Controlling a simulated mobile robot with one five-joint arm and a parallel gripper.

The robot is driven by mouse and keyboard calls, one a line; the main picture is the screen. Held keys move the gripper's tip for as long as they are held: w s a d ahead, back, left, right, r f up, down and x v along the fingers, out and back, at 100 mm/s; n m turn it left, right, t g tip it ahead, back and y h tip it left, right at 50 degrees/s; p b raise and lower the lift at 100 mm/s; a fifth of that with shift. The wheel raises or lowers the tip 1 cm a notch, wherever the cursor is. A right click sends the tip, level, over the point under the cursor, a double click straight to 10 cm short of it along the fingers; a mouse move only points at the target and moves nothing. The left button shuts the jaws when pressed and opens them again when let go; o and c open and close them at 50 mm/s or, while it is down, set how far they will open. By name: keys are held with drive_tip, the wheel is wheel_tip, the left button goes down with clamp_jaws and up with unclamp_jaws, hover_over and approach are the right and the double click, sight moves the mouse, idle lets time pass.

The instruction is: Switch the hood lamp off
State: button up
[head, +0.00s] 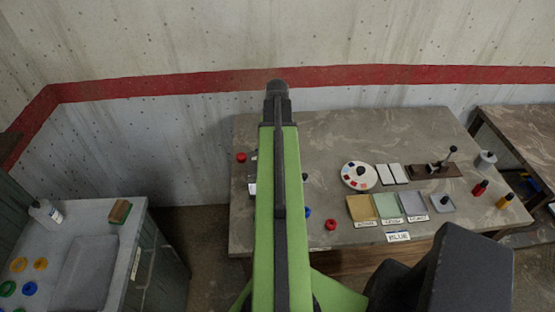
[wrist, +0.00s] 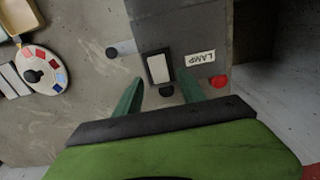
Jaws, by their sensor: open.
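In the wrist view, a white rocker switch (wrist: 159,68) in a dark frame sits on a grey surface, beside a white label reading LAMP (wrist: 200,59). My gripper (wrist: 162,92) is open, with its two green fingers apart and nothing held between them. The switch lies just beyond the fingertips in the picture; I cannot tell whether they touch anything. In the head view my arm covers this part of the table, and the gripper is not clearly seen. The lamp itself is not identifiable.
A red knob (wrist: 219,82) is right of the switch. A black knob on a light plate (wrist: 122,48) is to its left. A cabinet (head: 130,225) is at left.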

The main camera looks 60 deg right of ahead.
wheel_tip(320, 180, down, 2)
drive_tip(key=shift+f+b, duration=0.15)
drive_tip(key=shift+b, duration=0.4)
